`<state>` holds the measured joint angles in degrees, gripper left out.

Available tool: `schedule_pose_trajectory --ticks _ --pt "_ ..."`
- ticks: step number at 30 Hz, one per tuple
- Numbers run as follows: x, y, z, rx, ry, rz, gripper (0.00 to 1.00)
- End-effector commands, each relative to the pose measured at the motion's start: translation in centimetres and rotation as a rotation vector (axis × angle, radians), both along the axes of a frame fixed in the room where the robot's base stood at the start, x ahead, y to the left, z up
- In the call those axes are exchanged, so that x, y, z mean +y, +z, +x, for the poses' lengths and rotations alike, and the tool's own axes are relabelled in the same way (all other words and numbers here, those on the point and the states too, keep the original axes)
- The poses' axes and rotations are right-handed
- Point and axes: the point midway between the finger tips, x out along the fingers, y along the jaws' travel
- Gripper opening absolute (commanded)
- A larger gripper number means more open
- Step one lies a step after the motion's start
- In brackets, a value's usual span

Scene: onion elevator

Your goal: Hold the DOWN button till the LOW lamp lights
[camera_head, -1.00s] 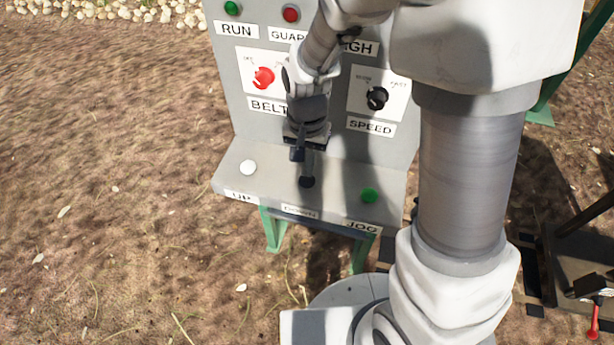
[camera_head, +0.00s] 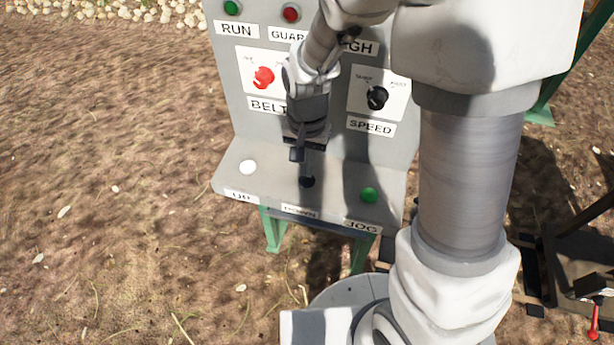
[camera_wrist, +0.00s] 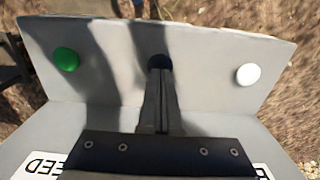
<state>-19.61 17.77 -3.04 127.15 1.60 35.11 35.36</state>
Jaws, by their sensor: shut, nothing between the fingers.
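The grey control panel (camera_head: 335,165) has a sloped front shelf with three buttons. The dark middle button (camera_head: 307,182) has a blurred label (camera_head: 300,212) below it; it also shows in the wrist view (camera_wrist: 159,61). My gripper (camera_head: 306,175) is shut and empty, pointing down at this button. In the wrist view the closed fingertips (camera_wrist: 160,72) overlap the button's near edge. I cannot tell whether they touch or press it. No LOW lamp is visible; my arm hides part of the panel's upper right.
A white UP button (camera_head: 247,167) lies left and a green JOG button (camera_head: 369,194) right. Above are a red BELT knob (camera_head: 263,77), a black SPEED knob (camera_head: 377,97), a green RUN lamp (camera_head: 232,8) and a red GUARD lamp (camera_head: 291,14).

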Motion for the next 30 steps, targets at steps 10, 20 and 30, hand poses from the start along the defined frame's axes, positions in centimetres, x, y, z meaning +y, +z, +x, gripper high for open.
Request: schedule_pose_trajectory --ticks 10,20,30 --pt "0.0 -1.1 0.0 0.001 0.0 0.0 0.0" --pt "0.0 -2.1 0.0 0.0 0.0 0.0 0.0" --pt "0.0 -2.1 0.0 0.0 0.0 0.0 0.0"
